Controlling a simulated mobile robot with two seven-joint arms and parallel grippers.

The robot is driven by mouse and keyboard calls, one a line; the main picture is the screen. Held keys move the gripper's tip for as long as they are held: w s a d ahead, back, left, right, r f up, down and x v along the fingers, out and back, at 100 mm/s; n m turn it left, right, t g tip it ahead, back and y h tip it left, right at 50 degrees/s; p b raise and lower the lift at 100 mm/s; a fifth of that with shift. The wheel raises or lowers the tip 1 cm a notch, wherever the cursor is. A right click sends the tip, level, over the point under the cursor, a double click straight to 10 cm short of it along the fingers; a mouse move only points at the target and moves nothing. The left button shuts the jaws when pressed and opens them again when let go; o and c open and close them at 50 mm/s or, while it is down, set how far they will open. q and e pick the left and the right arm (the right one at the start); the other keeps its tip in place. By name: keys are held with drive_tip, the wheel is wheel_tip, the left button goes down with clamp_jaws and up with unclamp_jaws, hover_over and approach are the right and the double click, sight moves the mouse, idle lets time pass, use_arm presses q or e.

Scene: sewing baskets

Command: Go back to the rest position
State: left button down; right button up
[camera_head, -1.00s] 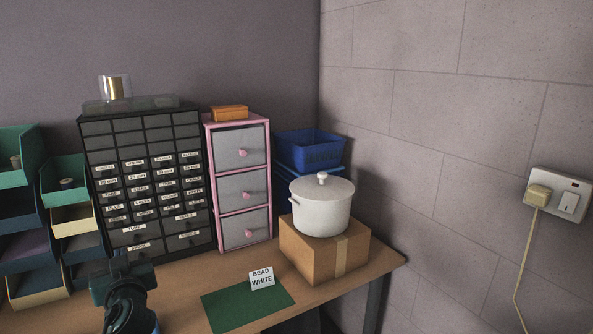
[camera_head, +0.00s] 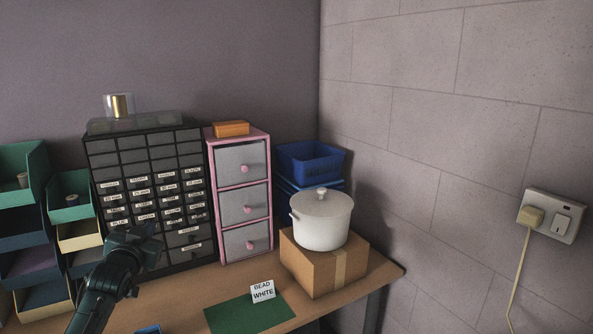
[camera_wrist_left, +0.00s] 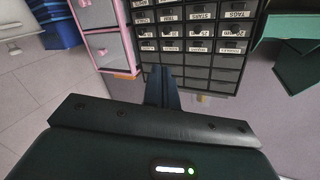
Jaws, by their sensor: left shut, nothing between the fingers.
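My left gripper (camera_head: 146,236) shows at the lower left of the head view, above the table and in front of the black drawer cabinet (camera_head: 150,155). Its fingers are together with nothing between them. In the left wrist view the closed fingers (camera_wrist_left: 162,80) point toward the labelled drawers of the cabinet. My right gripper is not in either view.
A pink-framed drawer unit (camera_head: 211,190) stands right of the cabinet. A white pot (camera_head: 321,225) sits on a cardboard box (camera_head: 310,265) at the table's right. A green mat (camera_head: 232,316) and a "BEAD WHITE" card (camera_head: 263,291) lie in front. Stacked bins (camera_head: 25,225) stand left.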

use_arm(q)
drive_tip(key=s+d+f+m+g+h, duration=0.1)
drive_tip(key=s+d+f+g+h, duration=0.1)
drive_tip(key=s+d+f, duration=0.7)
drive_tip(key=s+d+f+g+h, duration=0.15)
drive_tip(key=s+d+f, duration=0.25)
drive_tip(key=s+f, duration=0.7)
drive_tip(key=s+d+f+g+h, duration=0.1)
drive_tip(key=s+d+f, duration=0.2)
drive_tip(key=s, duration=0.6)
drive_tip(key=s+d+f+g, duration=0.2)
drive_tip(key=s+d, duration=0.3)
drive_tip(key=s, duration=0.5)
drive_tip(key=shift+s+f+n+h, duration=0.2)
drive_tip(key=shift+f+n+h, duration=0.15)
drive_tip(key=shift+f, duration=0.25)
